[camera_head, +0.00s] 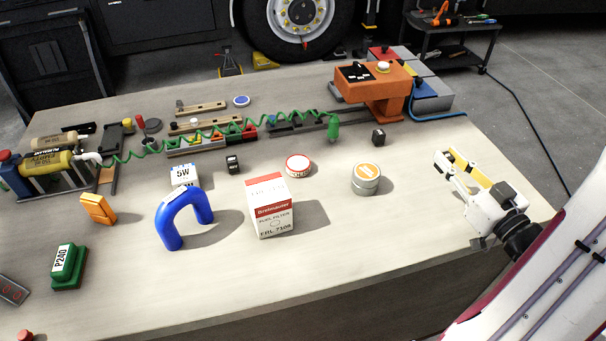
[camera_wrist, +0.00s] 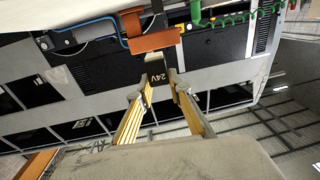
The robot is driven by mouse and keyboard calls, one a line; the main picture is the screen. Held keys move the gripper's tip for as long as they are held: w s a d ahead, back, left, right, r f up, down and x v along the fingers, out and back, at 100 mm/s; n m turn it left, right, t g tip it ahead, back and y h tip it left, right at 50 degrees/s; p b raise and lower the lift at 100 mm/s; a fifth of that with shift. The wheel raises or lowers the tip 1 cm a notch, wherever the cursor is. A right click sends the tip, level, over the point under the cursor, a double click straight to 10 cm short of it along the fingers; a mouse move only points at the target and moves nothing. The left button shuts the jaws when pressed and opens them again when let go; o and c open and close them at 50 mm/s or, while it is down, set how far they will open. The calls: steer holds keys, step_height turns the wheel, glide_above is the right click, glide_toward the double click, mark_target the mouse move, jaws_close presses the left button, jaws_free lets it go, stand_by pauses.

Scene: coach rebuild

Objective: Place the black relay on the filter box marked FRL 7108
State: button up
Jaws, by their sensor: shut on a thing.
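My gripper (camera_head: 455,170) is over the right end of the table, well right of the filter box. In the wrist view my gripper (camera_wrist: 158,82) is shut on a black relay (camera_wrist: 156,70) marked 24V, between its fingertips. I cannot make out this relay in the head view. The filter box (camera_head: 273,220), white and red and marked FRL 7108, stands upright mid-table with nothing on its top. Two other small black blocks stand on the table: one with white marking (camera_head: 232,164) behind and left of the box, one (camera_head: 378,138) near the orange stand.
A blue curved hose (camera_head: 168,227) and a box marked 5W (camera_head: 184,175) stand left of the filter box. A red-rimmed round tin (camera_head: 298,166) and an orange-topped tin (camera_head: 366,184) stand behind and right. An orange stand (camera_head: 383,95) rises at the back. The front right table is clear.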

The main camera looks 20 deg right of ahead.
steer(key=w+a+r+n+g+y, duration=0.1)
steer(key=w+a+n+y, duration=0.15)
steer(key=a, duration=0.25)
steer(key=w+a+r+n+y, duration=0.1)
steer(key=w+a+r+y, duration=0.15)
steer(key=a, duration=0.25)
step_height(320, 180, up, 8)
steer(key=n+g+y, duration=0.9)
steer(key=g+y, duration=0.1)
glide_above(275, 189)
steer(key=shift+f, duration=0.1)
steer(key=shift+f, duration=3.15)
steer(key=shift+f, duration=1.85)
steer(key=shift+f, duration=0.1)
